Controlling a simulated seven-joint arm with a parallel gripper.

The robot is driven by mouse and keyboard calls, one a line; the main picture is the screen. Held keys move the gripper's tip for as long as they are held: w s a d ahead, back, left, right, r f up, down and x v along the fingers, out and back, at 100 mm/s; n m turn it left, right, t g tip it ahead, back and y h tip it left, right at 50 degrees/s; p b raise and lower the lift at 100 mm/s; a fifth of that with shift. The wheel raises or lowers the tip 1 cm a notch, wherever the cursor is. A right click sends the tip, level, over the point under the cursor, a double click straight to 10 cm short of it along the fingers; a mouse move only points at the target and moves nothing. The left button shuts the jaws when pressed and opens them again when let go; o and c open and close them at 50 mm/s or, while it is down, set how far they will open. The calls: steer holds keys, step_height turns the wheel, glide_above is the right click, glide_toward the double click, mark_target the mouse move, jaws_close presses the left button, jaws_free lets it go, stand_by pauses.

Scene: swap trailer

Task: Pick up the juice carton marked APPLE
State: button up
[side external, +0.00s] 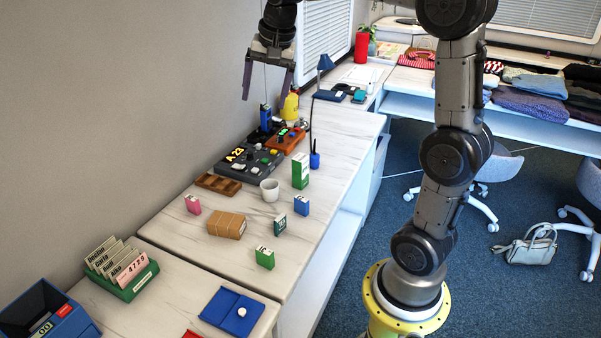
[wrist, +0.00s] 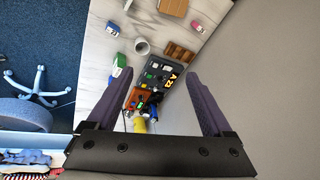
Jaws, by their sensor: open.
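Several small cartons stand on the pale worktop (side external: 185,255) in the side view: a pink one (side external: 193,205), a blue one (side external: 301,206), a dark green one (side external: 280,225) and a bright green one (side external: 265,258). A taller green and white carton (side external: 300,171) stands behind them. Their print is too small to read, so I cannot tell which is marked APPLE. My gripper (side external: 266,98) is open and empty, high above the back of the worktop by the wall, apart from every carton. The wrist view shows the pink (wrist: 197,26) and blue (wrist: 113,28) cartons beyond my spread fingers (wrist: 152,72).
A white cup (side external: 269,190), brown box (side external: 227,225) and wooden tray (side external: 218,184) stand among the cartons. A dark control panel (side external: 250,160), orange device (side external: 286,140) and yellow bottle (side external: 290,107) lie behind. A green card holder (side external: 125,283) is at front left. The wall closes the left side.

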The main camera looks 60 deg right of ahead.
steer(key=w+d+f+m+g, duration=0.2)
steer(key=w+d+f+m, duration=0.25)
steer(key=d+f, duration=0.55)
steer(key=m+g+y, duration=0.1)
steer(key=m+g, duration=0.1)
glide_toward(302, 157)
steer(key=shift+s+d+f+n, duration=0.1)
steer(key=shift+s+f+n, duration=0.15)
step_height(302, 157, down, 7)
steer(key=shift+r, duration=0.1)
steer(key=shift+w+f, duration=0.15)
steer(key=shift+f, duration=1.35)
steer(key=shift+w+f, duration=0.2)
steer(key=shift+f, duration=1.35)
steer(key=shift+r, duration=0.1)
jaws_close()
